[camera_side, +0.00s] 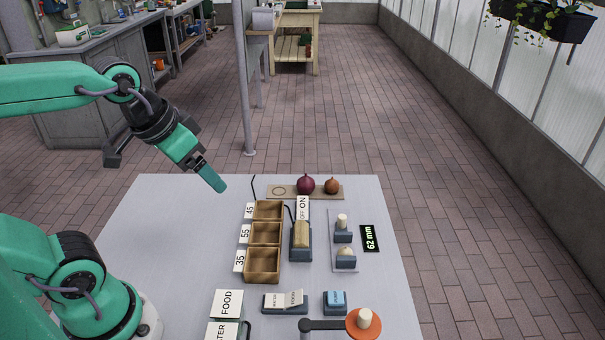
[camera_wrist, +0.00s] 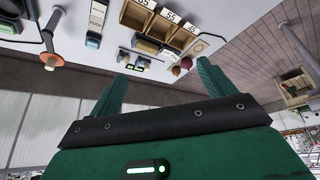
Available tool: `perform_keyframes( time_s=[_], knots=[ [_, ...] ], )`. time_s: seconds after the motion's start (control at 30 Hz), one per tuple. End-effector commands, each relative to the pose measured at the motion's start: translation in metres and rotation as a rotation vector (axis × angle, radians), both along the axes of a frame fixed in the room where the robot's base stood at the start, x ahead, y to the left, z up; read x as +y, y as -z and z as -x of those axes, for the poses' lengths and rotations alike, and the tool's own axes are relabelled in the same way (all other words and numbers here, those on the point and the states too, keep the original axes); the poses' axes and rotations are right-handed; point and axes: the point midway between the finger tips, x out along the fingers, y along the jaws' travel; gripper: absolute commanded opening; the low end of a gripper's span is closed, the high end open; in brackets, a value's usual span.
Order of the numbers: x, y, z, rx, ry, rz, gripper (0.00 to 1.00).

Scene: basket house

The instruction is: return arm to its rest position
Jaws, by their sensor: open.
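My gripper (camera_side: 214,181) is raised above the far left part of the white table (camera_side: 170,245), left of the wooden bins and touching nothing. In the wrist view my gripper (camera_wrist: 162,80) shows two green fingers spread apart with nothing between them. My green arm reaches in from the left in the side view. A red onion (camera_side: 306,184) and a brown onion (camera_side: 332,186) sit on a board (camera_side: 348,193) at the table's far edge.
Three wooden bins (camera_side: 262,280) marked 45, 55 and 35 stand mid-table. A pole (camera_side: 243,80) rises behind the table.

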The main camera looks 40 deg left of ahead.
Motion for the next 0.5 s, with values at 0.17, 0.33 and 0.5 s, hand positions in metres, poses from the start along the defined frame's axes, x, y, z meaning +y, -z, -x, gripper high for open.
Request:
perform_keyframes(
  time_s=[0.17, 0.33, 0.5],
  knots=[
    [-0.004, -0.006, -0.021, 0.036, 0.018, -0.003, 0.82],
    [-0.008, -0.011, -0.044, 0.071, 0.037, -0.006, 0.82],
    [-0.013, -0.013, -0.068, 0.107, 0.054, -0.010, 0.82]
  ],
)
